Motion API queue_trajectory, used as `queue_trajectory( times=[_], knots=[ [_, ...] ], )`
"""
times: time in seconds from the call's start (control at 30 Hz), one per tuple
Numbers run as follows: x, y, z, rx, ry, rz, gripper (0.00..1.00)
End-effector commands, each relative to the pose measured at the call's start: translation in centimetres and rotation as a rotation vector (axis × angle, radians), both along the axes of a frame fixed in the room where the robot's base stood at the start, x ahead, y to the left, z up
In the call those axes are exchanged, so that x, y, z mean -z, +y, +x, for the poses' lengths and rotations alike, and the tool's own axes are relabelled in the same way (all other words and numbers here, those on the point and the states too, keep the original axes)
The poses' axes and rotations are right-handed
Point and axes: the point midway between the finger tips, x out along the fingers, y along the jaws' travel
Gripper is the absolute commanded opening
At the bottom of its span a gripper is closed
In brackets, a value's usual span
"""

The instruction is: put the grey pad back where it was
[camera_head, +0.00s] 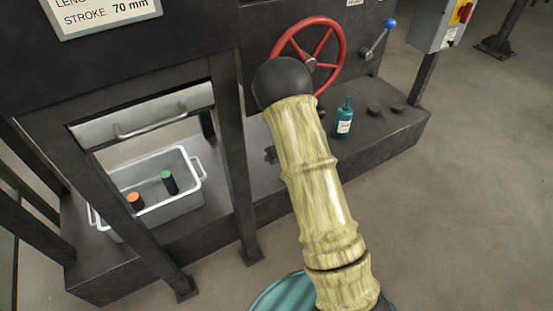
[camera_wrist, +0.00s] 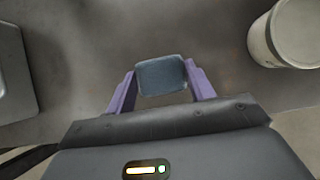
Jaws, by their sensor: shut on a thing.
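The grey pad (camera_wrist: 162,77) is a blue-grey block with rounded corners. In the wrist view it sits between the two purple fingers of my gripper (camera_wrist: 160,82), which is shut on it. A plain grey surface lies behind the pad; how far away it is, I cannot tell. In the head view my arm hides the gripper and the pad. The place where the pad was before cannot be made out in these frames.
In the head view, a grey bin (camera_head: 180,206) holds orange-topped and green-topped dark cylinders. A red handwheel (camera_head: 310,62), a blue-knobbed lever (camera_head: 380,40) and a teal bottle (camera_head: 344,120) are near the dark ledge (camera_head: 385,150). A pale round object (camera_wrist: 288,36) is upper right in the wrist view.

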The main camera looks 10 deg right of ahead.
Motion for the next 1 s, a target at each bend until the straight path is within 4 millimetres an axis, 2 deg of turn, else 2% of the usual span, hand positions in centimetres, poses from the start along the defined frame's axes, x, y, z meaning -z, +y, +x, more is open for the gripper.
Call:
queue_trajectory(
  times=[0.03,0.33,0.83,0.87,0.93,0.97,1.0],
  knots=[
    [-0.3,0.1,0.4,-0.001,0.0,-0.001,0.32],
    [3.3,0.1,0.4,0.001,0.0,0.001,0.32],
    [3.9,0.2,0.4,-0.001,-0.001,0.0,0.32],
    [3.8,0.1,0.4,0.0,-0.001,0.0,0.57],
    [3.7,0.1,0.4,0.0,-0.001,0.0,0.71],
    [3.7,0.1,0.4,0.0,-0.001,0.0,0.75],
    [3.7,0.1,0.3,-0.001,0.0,0.001,0.75]
  ],
)
